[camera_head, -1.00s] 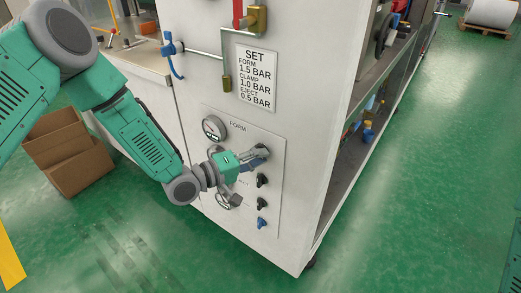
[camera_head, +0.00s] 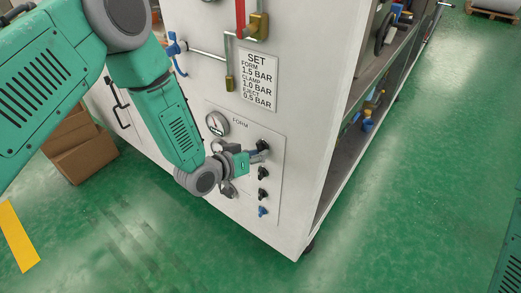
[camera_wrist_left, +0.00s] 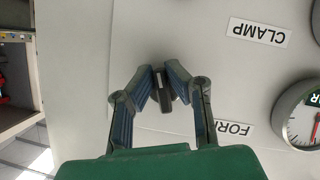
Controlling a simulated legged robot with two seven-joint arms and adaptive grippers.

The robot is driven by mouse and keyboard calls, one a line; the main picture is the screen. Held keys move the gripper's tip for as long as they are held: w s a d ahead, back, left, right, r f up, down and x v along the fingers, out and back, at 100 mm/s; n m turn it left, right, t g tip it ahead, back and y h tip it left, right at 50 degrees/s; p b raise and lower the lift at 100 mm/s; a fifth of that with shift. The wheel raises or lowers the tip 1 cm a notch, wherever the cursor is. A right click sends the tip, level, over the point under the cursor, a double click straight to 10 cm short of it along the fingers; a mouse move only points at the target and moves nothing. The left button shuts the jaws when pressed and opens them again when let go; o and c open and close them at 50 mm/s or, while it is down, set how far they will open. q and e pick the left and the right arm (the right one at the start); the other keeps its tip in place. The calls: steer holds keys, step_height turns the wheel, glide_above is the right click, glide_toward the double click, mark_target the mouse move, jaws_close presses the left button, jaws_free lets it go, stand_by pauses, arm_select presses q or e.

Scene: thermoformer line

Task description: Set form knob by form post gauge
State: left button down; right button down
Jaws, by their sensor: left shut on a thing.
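The form gauge (camera_head: 217,124) is a round white dial on the panel beside the FORM label; its needle is too small to read in the head view. In the left wrist view the gauge (camera_wrist_left: 303,116) is cut off by the right edge. My left gripper (camera_head: 260,152) is at the top dark knob (camera_head: 265,145) of the panel's knob column. In the left wrist view the left gripper (camera_wrist_left: 163,84) has its fingertips shut on this dark knob (camera_wrist_left: 164,92), whose sides they partly hide. My right gripper is out of view.
Below are two black knobs (camera_head: 263,172) and a blue one (camera_head: 262,211). A sign (camera_head: 258,80) above reads form 1.5, clamp 1.0, eject 0.5 bar. Cardboard boxes (camera_head: 85,155) stand at left.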

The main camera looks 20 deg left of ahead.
arm_select(q)
steer(key=shift+s+a+f+m+t+y+p, duration=0.1)
steer(key=shift+m+t+y+p, duration=0.1)
steer(key=shift+m+y, duration=0.6)
steer(key=shift+a+f+m+t+y+p, duration=0.2)
steer(key=shift+m+y, duration=0.2)
steer(key=shift+m, duration=0.65)
steer(key=shift+s+a+f+m+t+y+p, duration=0.1)
steer(key=shift+m+t+y+p, duration=0.1)
steer(key=shift+m+y, duration=0.6)
steer(key=shift+w+r+m, duration=0.1)
steer(key=shift+m, duration=0.15)
steer(key=c, duration=1.6)
jaws_free()
steer(key=shift+w, duration=0.15)
steer(key=shift+r, duration=0.15)
steer(key=v, duration=1.1)
steer(key=shift+s, duration=0.45)
steer(key=shift+a, duration=0.1)
